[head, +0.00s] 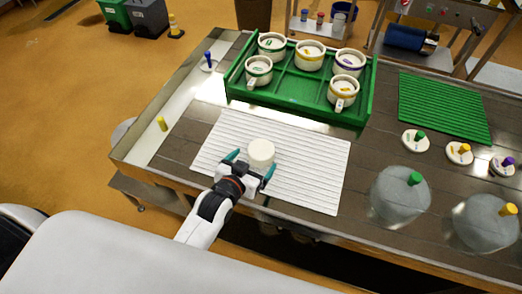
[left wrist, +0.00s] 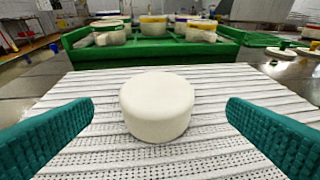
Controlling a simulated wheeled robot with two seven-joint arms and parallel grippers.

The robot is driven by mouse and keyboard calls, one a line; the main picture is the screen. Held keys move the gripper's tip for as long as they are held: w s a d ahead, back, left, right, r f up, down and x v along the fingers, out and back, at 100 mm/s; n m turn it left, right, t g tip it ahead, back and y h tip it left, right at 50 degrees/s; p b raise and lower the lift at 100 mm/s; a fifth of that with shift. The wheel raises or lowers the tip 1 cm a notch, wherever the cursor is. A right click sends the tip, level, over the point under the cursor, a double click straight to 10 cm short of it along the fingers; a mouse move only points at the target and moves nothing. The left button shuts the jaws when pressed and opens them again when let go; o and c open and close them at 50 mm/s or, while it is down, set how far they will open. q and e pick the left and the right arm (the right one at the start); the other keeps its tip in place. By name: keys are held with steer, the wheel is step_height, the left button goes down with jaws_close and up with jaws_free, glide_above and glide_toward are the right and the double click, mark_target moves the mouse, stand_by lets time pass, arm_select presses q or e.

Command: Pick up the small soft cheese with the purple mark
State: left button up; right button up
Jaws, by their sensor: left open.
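A small round white cheese (head: 261,152) sits on the white ribbed mat (head: 315,185); no purple mark shows on its visible faces. It also shows in the left wrist view (left wrist: 157,106), centred and upright. My left gripper (head: 250,170) is open, its teal fingers on either side of the cheese, with clear gaps; in the left wrist view the fingers (left wrist: 160,130) stand apart, nearer than the cheese. A white mould with a purple band (head: 349,63) stands in the green tray (head: 300,106). My right gripper is not in view.
Several other white moulds with green or yellow marks stand in the tray, behind the mat. A green ribbed mat (head: 445,105) and small lids with coloured knobs, one purple (head: 502,165), lie at right. Two clear domes (head: 400,198) stand right of the white mat.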

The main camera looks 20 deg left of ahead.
mark_target(256, 156)
arm_select(q)
steer(key=shift+p+x, duration=0.75)
steer(key=shift+x, duration=2.55)
steer(key=shift+a, duration=0.25)
steer(key=c, duration=0.9)
